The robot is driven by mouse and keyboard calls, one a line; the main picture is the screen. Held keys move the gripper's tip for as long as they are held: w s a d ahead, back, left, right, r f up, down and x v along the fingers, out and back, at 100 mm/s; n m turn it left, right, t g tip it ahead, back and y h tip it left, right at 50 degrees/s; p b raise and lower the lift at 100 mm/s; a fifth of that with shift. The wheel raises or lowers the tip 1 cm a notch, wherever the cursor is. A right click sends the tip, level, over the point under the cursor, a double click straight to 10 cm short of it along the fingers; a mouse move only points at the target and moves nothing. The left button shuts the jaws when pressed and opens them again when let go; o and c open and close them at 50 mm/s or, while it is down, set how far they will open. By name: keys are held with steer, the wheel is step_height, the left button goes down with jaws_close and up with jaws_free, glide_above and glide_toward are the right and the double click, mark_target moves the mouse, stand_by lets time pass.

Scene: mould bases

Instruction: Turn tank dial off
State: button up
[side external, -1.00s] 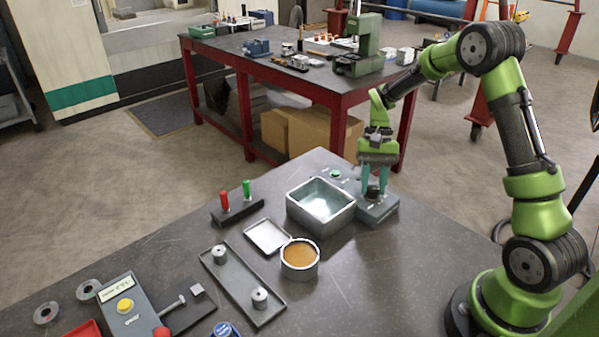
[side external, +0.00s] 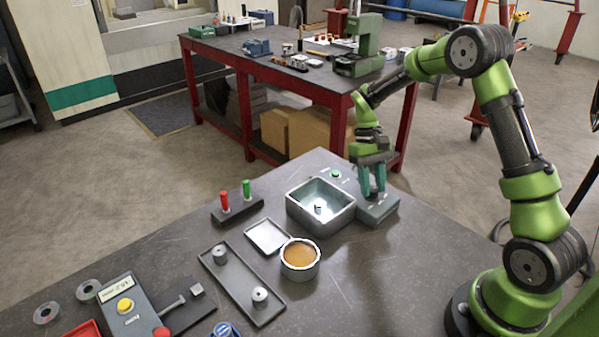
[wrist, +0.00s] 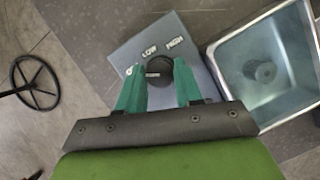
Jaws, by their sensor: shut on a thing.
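The tank (side external: 337,221) is an open grey metal box on the bench, with a small round metal part (side external: 319,207) inside; the part also shows in the wrist view (wrist: 264,72). In the wrist view, the dark tank dial (wrist: 162,73) sits among labels, with LOW and HIGH readable and the left label partly covered. My gripper (wrist: 163,98) is shut on the dial, with one teal finger on each side.
A shallow tray (side external: 268,236) and a round pot of amber contents (side external: 300,259) stand left of the tank. A block with red and green posts (side external: 236,207) is behind them. A long tray with two metal parts (side external: 241,286) lies in front.

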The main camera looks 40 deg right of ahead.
steer(key=o, duration=1)
steer(key=shift+r, duration=0.1)
steer(key=v, duration=1.6)
steer(key=shift+w+r, duration=0.1)
steer(key=shift+r, duration=0.25)
steer(key=shift+d, duration=0.1)
